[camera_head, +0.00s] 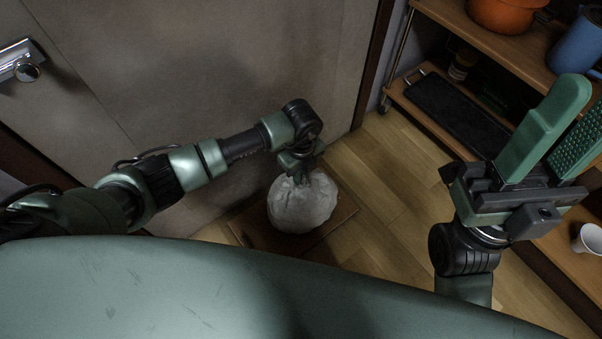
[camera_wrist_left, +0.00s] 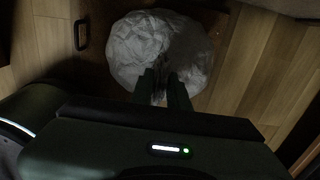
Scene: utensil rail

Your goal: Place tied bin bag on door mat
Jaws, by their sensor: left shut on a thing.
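A pale, crumpled bin bag (camera_head: 302,203) hangs at or rests on the brown door mat (camera_head: 262,234) in front of the door; I cannot tell whether it bears on the mat. My left gripper (camera_head: 300,172) points down and is shut on the top of the bag. In the left wrist view the bag (camera_wrist_left: 160,50) fills the upper middle, with the fingers (camera_wrist_left: 165,85) on its gathered neck. The mat (camera_wrist_left: 205,22) shows around the bag there. My right gripper (camera_head: 556,135) is raised at the right, its green fingers apart and empty.
A grey door (camera_head: 210,60) with a metal handle (camera_head: 22,65) stands behind the mat. At the right, a wooden shelf unit holds an orange pot (camera_head: 506,14), a blue jug (camera_head: 578,45), a black tray (camera_head: 458,112) and a white cup (camera_head: 588,239). Wooden floor (camera_head: 385,190) is clear between.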

